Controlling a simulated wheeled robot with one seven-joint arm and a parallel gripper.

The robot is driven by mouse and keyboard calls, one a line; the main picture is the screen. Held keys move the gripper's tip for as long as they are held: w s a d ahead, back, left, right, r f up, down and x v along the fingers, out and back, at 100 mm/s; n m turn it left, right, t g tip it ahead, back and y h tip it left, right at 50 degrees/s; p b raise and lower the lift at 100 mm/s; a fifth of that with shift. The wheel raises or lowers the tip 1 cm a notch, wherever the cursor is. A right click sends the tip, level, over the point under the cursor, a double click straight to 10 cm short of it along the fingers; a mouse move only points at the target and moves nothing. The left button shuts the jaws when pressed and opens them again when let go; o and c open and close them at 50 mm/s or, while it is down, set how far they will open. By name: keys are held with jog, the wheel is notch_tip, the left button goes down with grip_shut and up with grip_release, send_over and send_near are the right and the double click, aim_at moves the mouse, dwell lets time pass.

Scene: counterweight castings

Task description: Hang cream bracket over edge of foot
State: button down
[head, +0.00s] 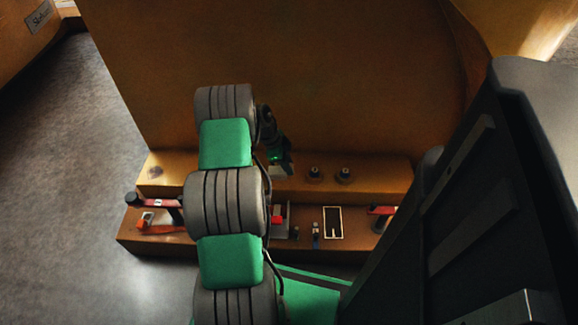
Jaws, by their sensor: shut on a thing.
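The foot (385,172) is the orange-brown stepped ledge along the base of the tall casting. My gripper (283,168) is at the end of my arm, over the upper step of the foot, close to the casting's face. It is shut on a small pale piece, which looks like the cream bracket (285,171). The bracket is small and partly covered by my gripper and arm. I cannot tell whether it touches the foot's edge or is held just above it.
Two dark knobs (343,175) stand on the upper step to the right. Grey floor (60,200) is clear at left.

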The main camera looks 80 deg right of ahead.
aim_at(282, 171)
jog(key=shift+f+b, duration=3.7)
jog(key=shift+f, duration=1.1)
jog(key=c, duration=1.1)
grip_release()
jog(key=shift+o, duration=0.2)
jog(key=shift+r, duration=0.1)
jog(key=p+v, duration=0.3)
jog(key=v, duration=0.4)
jog(key=shift+w+r, duration=0.15)
jog(key=shift+r, duration=0.15)
